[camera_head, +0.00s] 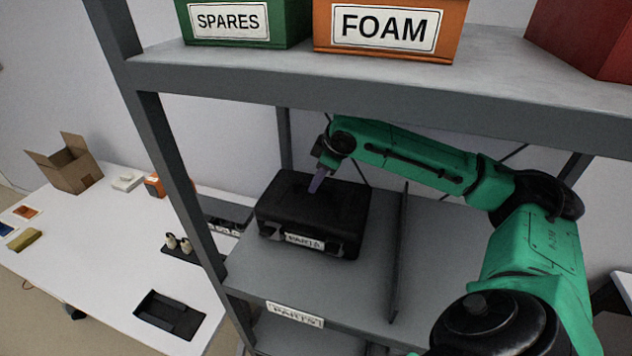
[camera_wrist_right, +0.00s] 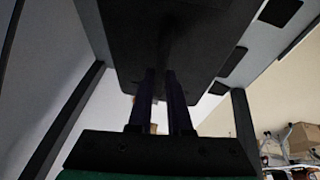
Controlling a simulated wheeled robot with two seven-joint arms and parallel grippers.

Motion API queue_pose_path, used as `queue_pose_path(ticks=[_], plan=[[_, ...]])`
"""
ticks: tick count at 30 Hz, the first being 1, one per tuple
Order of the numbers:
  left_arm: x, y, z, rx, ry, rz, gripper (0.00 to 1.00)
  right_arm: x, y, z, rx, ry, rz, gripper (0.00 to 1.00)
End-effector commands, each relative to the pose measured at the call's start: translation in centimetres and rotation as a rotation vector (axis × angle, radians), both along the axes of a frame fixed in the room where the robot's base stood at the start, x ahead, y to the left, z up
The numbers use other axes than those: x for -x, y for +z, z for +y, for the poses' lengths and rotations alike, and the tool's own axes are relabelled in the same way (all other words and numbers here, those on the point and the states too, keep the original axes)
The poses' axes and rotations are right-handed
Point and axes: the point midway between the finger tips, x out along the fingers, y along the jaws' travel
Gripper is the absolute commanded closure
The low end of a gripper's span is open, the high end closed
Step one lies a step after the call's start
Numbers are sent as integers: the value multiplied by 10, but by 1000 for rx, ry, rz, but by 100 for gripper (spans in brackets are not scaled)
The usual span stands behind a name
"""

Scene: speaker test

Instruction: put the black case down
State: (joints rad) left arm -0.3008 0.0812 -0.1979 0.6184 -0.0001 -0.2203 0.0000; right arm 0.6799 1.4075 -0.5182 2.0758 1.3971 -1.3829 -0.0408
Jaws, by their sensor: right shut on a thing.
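The black case (camera_head: 305,212) is on the middle level of the grey rack, with a white "PARTS" label on its front. My right gripper (camera_head: 317,183) reaches in from the right and points down at the top of the case. In the right wrist view its two dark fingers (camera_wrist_right: 164,88) are close together against the dark case (camera_wrist_right: 170,35), shut on it. What exactly they grip is too dark to tell. I cannot tell whether the case rests fully on the shelf or is slightly raised. My left gripper is not in view.
The grey shelf (camera_head: 360,290) has bare room in front of the case, and a thin upright divider (camera_head: 399,250) stands to its right. Above are a green "SPARES" bin (camera_head: 290,22) and an orange "FOAM" bin (camera_head: 388,30). A white table (camera_head: 90,270) stands at left.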

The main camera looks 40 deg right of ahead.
Motion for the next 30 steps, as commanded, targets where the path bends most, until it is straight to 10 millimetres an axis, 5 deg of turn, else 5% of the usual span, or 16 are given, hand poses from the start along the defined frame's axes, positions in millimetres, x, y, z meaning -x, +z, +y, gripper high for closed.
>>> queue_pose_path(ticks=[3,11,12,14,23,30], plan=[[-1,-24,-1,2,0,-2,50,2,-14,1,1,2,-11,100],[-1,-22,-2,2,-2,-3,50,5,-15,3,-3,5,3,100],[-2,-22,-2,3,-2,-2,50,6,-20,4,-5,7,16,72],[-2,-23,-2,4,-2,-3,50,6,-20,4,-5,7,16,53],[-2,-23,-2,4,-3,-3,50,5,-15,2,-2,4,3,53],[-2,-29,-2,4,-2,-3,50,20,24,-3,0,1,-2,53]])
